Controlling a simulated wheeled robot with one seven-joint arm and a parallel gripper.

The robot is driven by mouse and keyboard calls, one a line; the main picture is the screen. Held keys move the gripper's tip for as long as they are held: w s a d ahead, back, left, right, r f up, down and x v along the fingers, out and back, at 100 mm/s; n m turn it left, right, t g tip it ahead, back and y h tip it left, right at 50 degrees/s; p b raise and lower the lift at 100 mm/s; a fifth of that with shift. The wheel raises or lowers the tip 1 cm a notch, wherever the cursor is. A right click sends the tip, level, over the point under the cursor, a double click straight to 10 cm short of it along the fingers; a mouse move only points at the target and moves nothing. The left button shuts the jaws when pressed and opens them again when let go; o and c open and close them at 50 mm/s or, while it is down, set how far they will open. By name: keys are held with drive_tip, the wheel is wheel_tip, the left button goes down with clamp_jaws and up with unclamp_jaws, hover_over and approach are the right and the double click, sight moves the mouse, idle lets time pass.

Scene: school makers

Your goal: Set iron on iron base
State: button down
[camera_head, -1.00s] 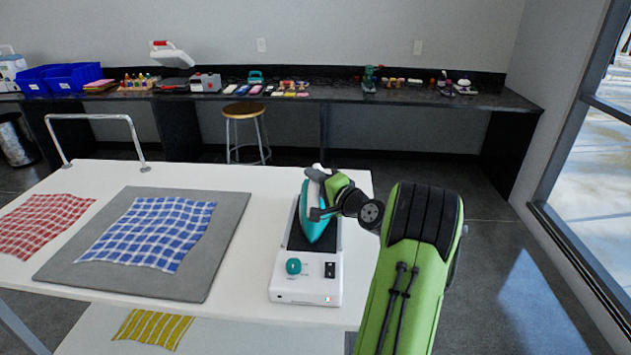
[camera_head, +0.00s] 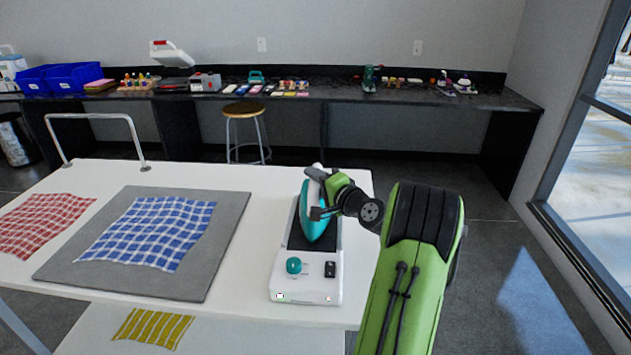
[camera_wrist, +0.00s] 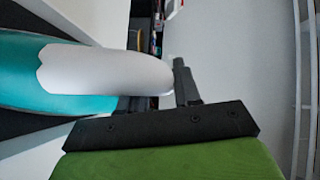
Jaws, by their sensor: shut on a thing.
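The teal and white iron (camera_head: 313,218) is at the iron base (camera_head: 308,288) on the right side of the white table. It stands over the dark plate of the base, tilted; I cannot tell whether it touches the plate. My gripper (camera_head: 317,194) is shut on the iron at its handle, coming from the right. In the wrist view, the iron's white handle (camera_wrist: 105,70) and teal body (camera_wrist: 25,70) lie at the gripper's fingers, and part of the grip is hidden. The white base has a teal knob and a dark switch at its front.
A grey mat (camera_head: 215,255) with a blue checked cloth (camera_head: 150,232) lies left on the table, beside a red checked cloth (camera_head: 48,222). A yellow striped cloth (camera_head: 152,328) lies on the lower shelf. A stool (camera_head: 245,115) stands by the back counter.

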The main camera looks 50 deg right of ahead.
drive_tip(key=shift+f+b, duration=0.5)
drive_tip(key=shift+b, duration=0.05)
drive_tip(key=c, duration=1.1)
unclamp_jaws()
drive_tip(key=shift+f, duration=0.15)
drive_tip(key=s+b, duration=0.1)
drive_tip(key=s, duration=0.2)
drive_tip(key=s+a+b, duration=0.1)
drive_tip(key=s, duration=0.3)
drive_tip(key=s+r+b, duration=0.1)
drive_tip(key=s, duration=0.3)
drive_tip(key=shift+a, duration=0.4)
drive_tip(key=shift+w, duration=0.1)
